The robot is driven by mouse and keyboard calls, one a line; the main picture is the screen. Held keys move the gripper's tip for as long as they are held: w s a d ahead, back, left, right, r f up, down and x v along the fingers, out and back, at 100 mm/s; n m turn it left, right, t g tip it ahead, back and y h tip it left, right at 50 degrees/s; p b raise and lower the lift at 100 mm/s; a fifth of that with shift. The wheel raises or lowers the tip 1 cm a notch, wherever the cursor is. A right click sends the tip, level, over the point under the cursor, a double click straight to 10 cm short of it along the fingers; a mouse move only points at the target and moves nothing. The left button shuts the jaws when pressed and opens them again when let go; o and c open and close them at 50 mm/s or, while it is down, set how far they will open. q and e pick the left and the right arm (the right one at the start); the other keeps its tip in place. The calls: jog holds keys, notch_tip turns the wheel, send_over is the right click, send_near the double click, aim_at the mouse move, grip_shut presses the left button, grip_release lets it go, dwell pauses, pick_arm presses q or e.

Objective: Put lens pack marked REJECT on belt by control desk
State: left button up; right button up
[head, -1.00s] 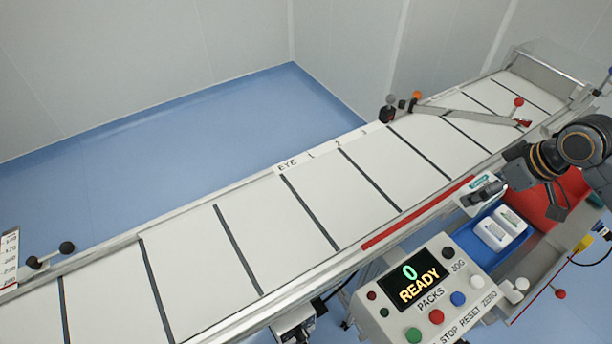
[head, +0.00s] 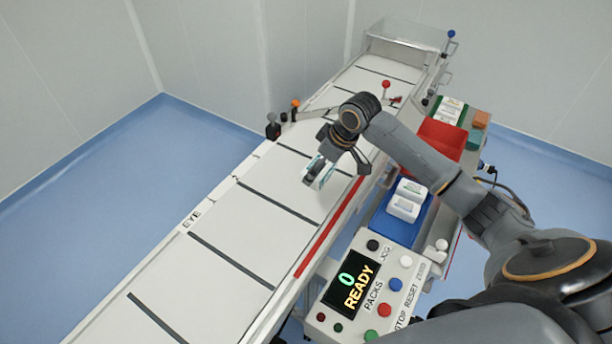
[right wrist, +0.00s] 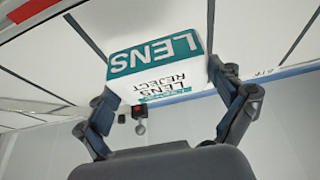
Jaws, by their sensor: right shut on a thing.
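The lens pack (right wrist: 157,66) is white with a teal band and reads LENS and REJECT in the right wrist view. In the head view a small part of it (head: 316,172) shows at the fingers of my right gripper (head: 326,170). The right gripper, also in the right wrist view (right wrist: 168,88), is shut on the pack, with a finger on either side. It holds the pack over the white belt (head: 240,230); I cannot tell if the pack touches it. The control desk (head: 325,292) stands beside the belt at bottom centre, its display reading 0 READY. My left gripper is not in view.
A blue tray (head: 392,228) with white packs stands beyond the desk, with a red bin (head: 441,139) behind it. A red strip (head: 325,235) runs along the belt's near edge. A diverter post with an orange knob (head: 295,104) stands at the far edge. The belt nearer the desk is clear.

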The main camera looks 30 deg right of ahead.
jog(key=f, duration=0.1)
jog(key=w+a+f, duration=0.1)
jog(key=w+f, duration=0.1)
jog(key=shift+a, duration=0.3)
jog(key=shift+w+a+f+p, duration=0.1)
jog(key=shift+f+p, duration=0.2)
notch_tip(320, 180, down, 3)
jog(key=shift+a+r+p, duration=0.1)
jog(key=shift+a+p, duration=0.05)
jog(key=shift+p, duration=0.6)
jog(key=shift+f, duration=0.3)
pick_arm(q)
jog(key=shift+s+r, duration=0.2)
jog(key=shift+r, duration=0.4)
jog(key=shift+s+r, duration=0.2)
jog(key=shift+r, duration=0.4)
pick_arm(e)
jog(key=shift+f, duration=0.1)
jog(key=o, duration=0.9)
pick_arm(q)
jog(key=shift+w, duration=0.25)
